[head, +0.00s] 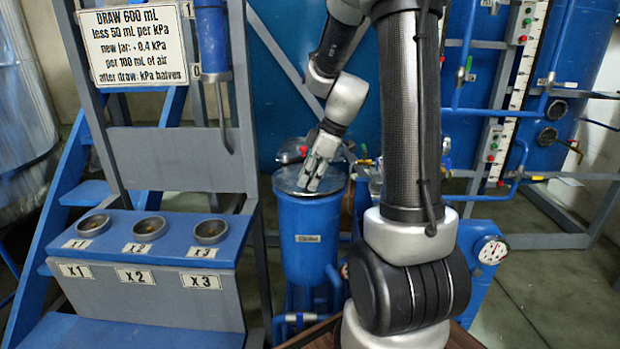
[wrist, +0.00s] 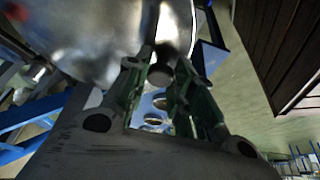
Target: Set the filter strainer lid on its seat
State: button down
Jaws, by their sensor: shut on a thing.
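The filter strainer lid (head: 287,181) is a round, shiny metal disc at the top of the blue strainer body (head: 308,240) in the head view. My gripper (head: 311,178) reaches down over the right part of the lid and is shut on it. In the wrist view, the lid (wrist: 95,40) fills the upper left, and a dark round knob (wrist: 160,75) shows between the green-grey fingers of my gripper (wrist: 160,78). The seat is hidden under the lid. I cannot tell whether the lid touches it or is slightly above it.
A second blue vessel with a metal top (head: 291,150) stands just behind. A blue stand (head: 165,240) with three cups is at the left, under a sign (head: 133,45). A pressure gauge (head: 492,250) is at the right. Pipes and tanks crowd the back.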

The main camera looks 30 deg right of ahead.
jog(key=shift+f, duration=0.5)
dwell(1.1)
jog(key=c, duration=1.1)
grip_release()
jog(key=shift+c, duration=0.2)
jog(key=v, duration=1.2)
